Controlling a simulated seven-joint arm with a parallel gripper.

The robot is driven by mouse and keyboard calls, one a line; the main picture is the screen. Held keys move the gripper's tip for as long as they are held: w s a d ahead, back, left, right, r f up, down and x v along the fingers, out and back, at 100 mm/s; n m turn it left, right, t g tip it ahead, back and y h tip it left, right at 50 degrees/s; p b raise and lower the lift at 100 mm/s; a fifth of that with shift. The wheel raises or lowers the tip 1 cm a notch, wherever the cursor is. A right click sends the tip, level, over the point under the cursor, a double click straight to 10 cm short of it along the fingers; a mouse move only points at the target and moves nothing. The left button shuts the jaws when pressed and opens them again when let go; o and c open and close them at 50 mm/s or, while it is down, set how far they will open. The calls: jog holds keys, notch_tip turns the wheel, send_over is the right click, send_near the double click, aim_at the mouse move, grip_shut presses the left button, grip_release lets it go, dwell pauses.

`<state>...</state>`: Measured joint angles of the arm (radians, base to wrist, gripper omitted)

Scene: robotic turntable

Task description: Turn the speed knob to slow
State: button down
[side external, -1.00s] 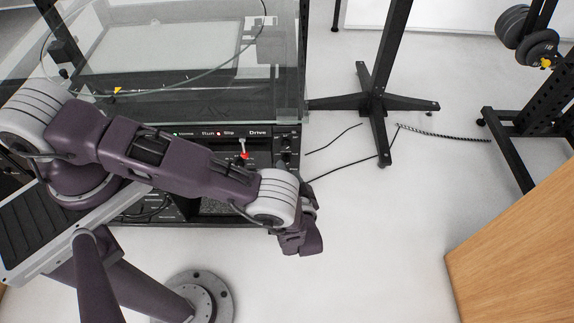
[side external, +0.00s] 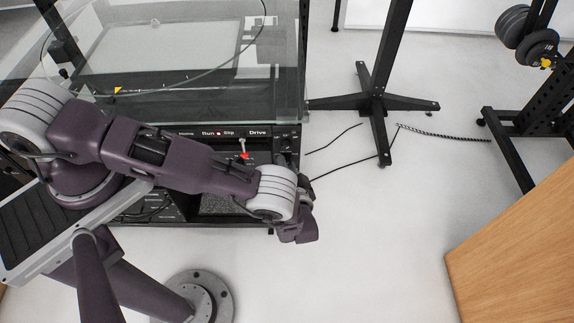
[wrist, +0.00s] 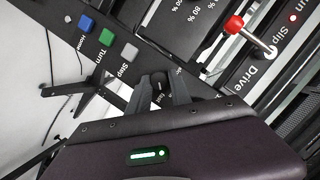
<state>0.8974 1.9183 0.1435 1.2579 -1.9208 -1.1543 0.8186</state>
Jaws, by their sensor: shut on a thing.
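In the wrist view, my gripper (wrist: 160,88) has its two dark fingers on either side of a small black knob (wrist: 159,87) with a pale mark on it. The fingers are closed on the knob, which they partly hide. The knob's scale lettering cannot be read, so its setting is unclear. In the side view, my wrist is bent down at the right front corner of the machine's control panel (side external: 285,132).
A red-tipped drive lever (wrist: 234,25) stands close to the gripper; it also shows in the side view (side external: 244,153). Blue (wrist: 86,23), green (wrist: 106,37) and grey (wrist: 130,51) buttons lie to the left. A transparent cover (side external: 200,100) encloses the machine.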

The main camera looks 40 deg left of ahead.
jog(key=shift+s+a+f+n+t+h, duration=0.1)
jog(key=shift+n+t+h, duration=0.75)
jog(key=shift+n, duration=1.3)
jog(key=shift+s+a+n+t+h, duration=0.1)
jog(key=shift+n+t+h, duration=0.75)
jog(key=shift+n, duration=1.35)
jog(key=shift+s+a+f+n+t+h, duration=0.1)
jog(key=shift+n+t+h, duration=0.75)
jog(key=shift+n, duration=1.3)
jog(key=shift+r+t+y, duration=0.1)
jog(key=shift+t+y, duration=0.25)
jog(key=c, duration=1.2)
grip_release()
jog(key=v, duration=0.7)
